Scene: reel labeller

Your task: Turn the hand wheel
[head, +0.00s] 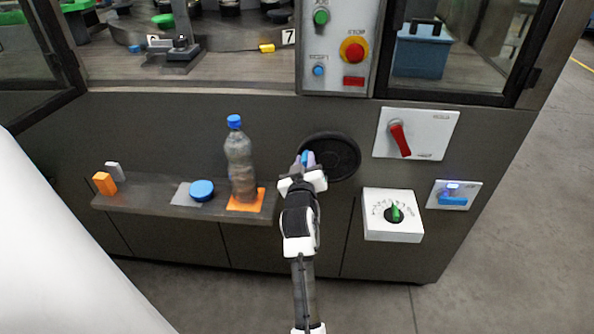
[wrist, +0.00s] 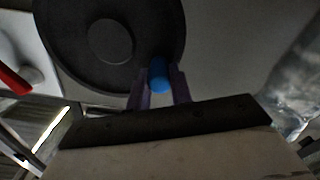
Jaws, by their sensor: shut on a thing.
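The hand wheel (head: 338,160) is a black round disc on the front of the grey cabinet, to the right of the shelf. In the wrist view the wheel (wrist: 85,50) fills the upper left, with a round hub at its middle. A blue handle (wrist: 159,75) sticks out near the wheel's lower right rim. My gripper (wrist: 160,88) is shut on this handle, one finger on each side. In the head view my gripper (head: 307,162) is at the wheel's left edge and hides part of it.
A bottle with a blue cap (head: 239,165) stands on the shelf (head: 150,198), left of my gripper. A blue disc (head: 202,190) and an orange block (head: 104,183) are farther left. Right of the wheel are a red rotary switch (head: 400,139) and a white dial box (head: 392,228).

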